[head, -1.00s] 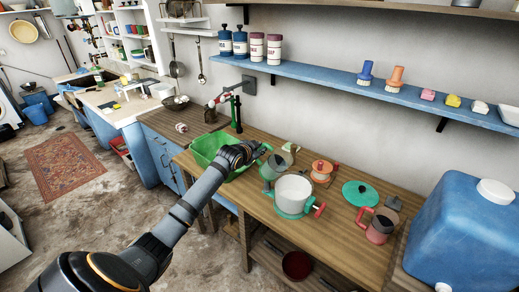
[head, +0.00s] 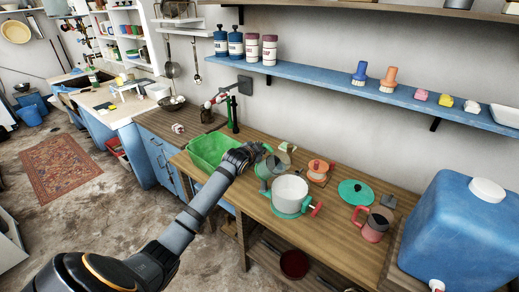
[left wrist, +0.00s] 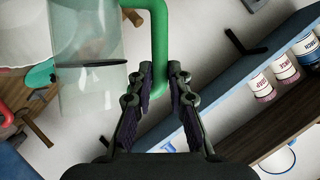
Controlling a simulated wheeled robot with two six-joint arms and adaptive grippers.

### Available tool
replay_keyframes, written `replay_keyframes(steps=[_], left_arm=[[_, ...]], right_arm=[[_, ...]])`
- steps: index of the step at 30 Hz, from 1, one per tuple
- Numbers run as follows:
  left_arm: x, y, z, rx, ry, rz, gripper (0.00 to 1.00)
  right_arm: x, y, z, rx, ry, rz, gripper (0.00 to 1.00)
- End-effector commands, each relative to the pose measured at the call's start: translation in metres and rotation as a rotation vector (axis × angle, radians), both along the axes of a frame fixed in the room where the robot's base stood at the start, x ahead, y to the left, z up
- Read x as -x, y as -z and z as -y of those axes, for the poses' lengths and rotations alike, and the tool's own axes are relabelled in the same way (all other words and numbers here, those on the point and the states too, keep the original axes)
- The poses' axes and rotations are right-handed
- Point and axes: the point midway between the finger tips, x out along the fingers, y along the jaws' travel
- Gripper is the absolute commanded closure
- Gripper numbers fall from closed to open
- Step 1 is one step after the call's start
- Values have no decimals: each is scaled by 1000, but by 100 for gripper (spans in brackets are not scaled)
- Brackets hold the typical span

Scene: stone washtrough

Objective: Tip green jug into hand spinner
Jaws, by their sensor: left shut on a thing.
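The green jug (head: 266,167) has a clear grey-green body and a green handle. My left gripper (head: 245,154) is shut on that handle, and the grip also shows in the left wrist view (left wrist: 160,75). The jug is beside the hand spinner, on its back-left side, and looks somewhat tilted; its contents are hard to make out. The hand spinner (head: 290,188) has an open white drum, a green base and a red crank on its right. Part of the white drum (left wrist: 22,35) shows at the left of the wrist view, beside the jug. My right gripper is out of view.
A green basin (head: 208,150) stands left of the jug. Right of the spinner are a teal lid (head: 356,192), a red-handled mug (head: 375,226) and a large blue tank (head: 462,232). An orange-topped item (head: 319,168) sits behind. A blue shelf (head: 330,83) overhangs the counter.

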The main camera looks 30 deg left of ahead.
Motion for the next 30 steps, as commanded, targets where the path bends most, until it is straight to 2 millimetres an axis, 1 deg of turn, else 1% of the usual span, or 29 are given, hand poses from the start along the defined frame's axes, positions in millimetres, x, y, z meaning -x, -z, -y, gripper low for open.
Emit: replay_keyframes(steps=[8,18,30], left_arm=[[-1,-2,1,-7,1,4,100],[-2,-4,19,-155,2,-6,100],[-2,-5,21,-183,0,-8,100]], right_arm=[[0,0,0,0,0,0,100],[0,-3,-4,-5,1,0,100],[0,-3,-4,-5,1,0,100]])
